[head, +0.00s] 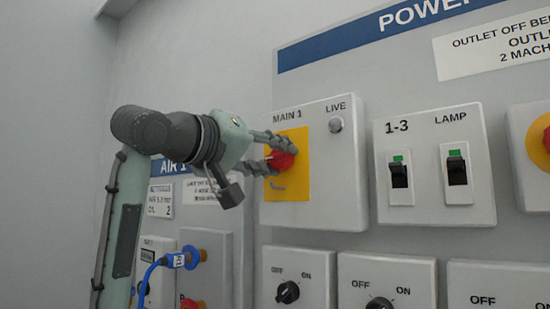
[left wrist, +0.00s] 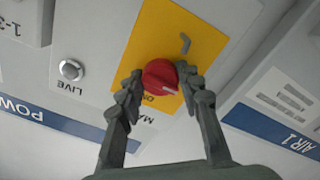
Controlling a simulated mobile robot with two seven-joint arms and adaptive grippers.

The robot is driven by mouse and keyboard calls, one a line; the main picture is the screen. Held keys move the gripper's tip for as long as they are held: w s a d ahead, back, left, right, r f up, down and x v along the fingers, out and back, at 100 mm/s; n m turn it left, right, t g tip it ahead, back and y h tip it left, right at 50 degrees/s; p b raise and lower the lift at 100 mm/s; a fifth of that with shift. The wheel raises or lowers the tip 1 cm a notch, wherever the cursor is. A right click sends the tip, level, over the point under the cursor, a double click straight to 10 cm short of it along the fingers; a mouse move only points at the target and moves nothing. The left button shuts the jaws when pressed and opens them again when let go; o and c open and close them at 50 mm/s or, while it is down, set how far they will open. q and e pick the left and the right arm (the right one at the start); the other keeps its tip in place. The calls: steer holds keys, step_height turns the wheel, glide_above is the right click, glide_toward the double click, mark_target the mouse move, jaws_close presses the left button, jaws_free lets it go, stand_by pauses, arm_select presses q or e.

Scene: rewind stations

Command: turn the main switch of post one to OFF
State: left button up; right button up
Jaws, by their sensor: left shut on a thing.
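The main switch is a red rotary knob (head: 281,160) on a yellow plate (head: 299,187), on a grey box marked MAIN 1 (head: 340,190). My left gripper (head: 280,155) is at the knob with its fingers on both sides, shut on it. In the left wrist view the red knob (left wrist: 160,77) sits between the two fingertips (left wrist: 159,84), with a pale mark on its face. The plate's lettering is partly hidden by the gripper. A round LIVE lamp (head: 336,125) beside the knob looks grey. My right gripper is not in view.
A box with two black breakers (head: 398,176) stands right of the main switch box. Below are boxes with black OFF/ON knobs (head: 287,292). At lower left is an AIR 1 panel with a blue plug and cable (head: 175,261). A yellow plate with a red button (head: 545,138) is at the right edge.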

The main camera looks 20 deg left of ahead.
arm_select(q)
steer(key=shift+r, duration=0.1)
steer(key=o, duration=1.2)
steer(key=shift+c, duration=0.2)
steer(key=shift+s, duration=0.1)
steer(key=v, duration=1.1)
steer(key=shift+s+a, duration=0.15)
steer(key=shift+s, duration=0.25)
